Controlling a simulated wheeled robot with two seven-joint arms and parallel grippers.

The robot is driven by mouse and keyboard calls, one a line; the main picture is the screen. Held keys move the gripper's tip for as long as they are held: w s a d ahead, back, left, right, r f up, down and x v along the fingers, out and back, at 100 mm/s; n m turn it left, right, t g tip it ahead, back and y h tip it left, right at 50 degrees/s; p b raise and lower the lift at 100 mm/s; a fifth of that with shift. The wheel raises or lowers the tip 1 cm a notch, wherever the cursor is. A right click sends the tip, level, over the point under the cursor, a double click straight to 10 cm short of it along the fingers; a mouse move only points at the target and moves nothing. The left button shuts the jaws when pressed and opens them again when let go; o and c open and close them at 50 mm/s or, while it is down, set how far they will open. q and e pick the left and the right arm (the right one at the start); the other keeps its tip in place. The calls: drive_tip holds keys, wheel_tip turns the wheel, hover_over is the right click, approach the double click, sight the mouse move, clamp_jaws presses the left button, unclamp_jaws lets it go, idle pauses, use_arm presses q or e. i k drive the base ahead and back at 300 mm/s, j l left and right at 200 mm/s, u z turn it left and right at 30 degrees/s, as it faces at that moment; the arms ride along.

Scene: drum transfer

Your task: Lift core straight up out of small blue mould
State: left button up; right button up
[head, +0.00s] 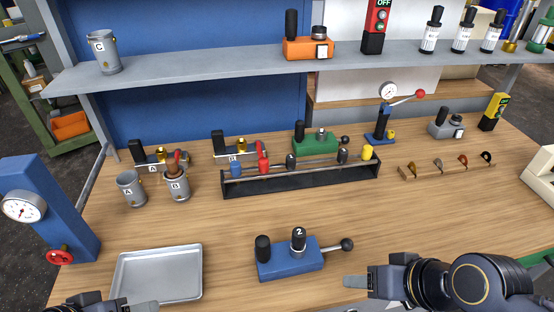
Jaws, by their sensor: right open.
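The small blue mould (290,264) sits on the wooden bench at front centre. A dark grey core (298,241) with a white "2" on its top stands upright in it. A black knob (263,248) stands at the mould's left end, and a lever with a black ball (346,245) sticks out to the right. My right gripper (352,295) is open and empty, to the right of and nearer than the mould, apart from it. My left gripper (135,305) is partly cut off at the bottom left edge; its opening does not show clearly.
A metal tray (158,272) lies left of the mould, beside a blue press with a gauge (22,207). Behind is a black rack (300,180) with several coloured pieces. Two metal cups, A (131,188) and B (177,185), stand back left.

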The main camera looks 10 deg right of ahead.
sight(299, 237)
drive_tip(key=k+l+u, duration=0.1)
drive_tip(key=u, duration=0.25)
drive_tip(key=k+l+u, duration=0.1)
drive_tip(key=l+u, duration=0.3)
drive_tip(key=k+u, duration=0.15)
drive_tip(key=u, duration=0.2)
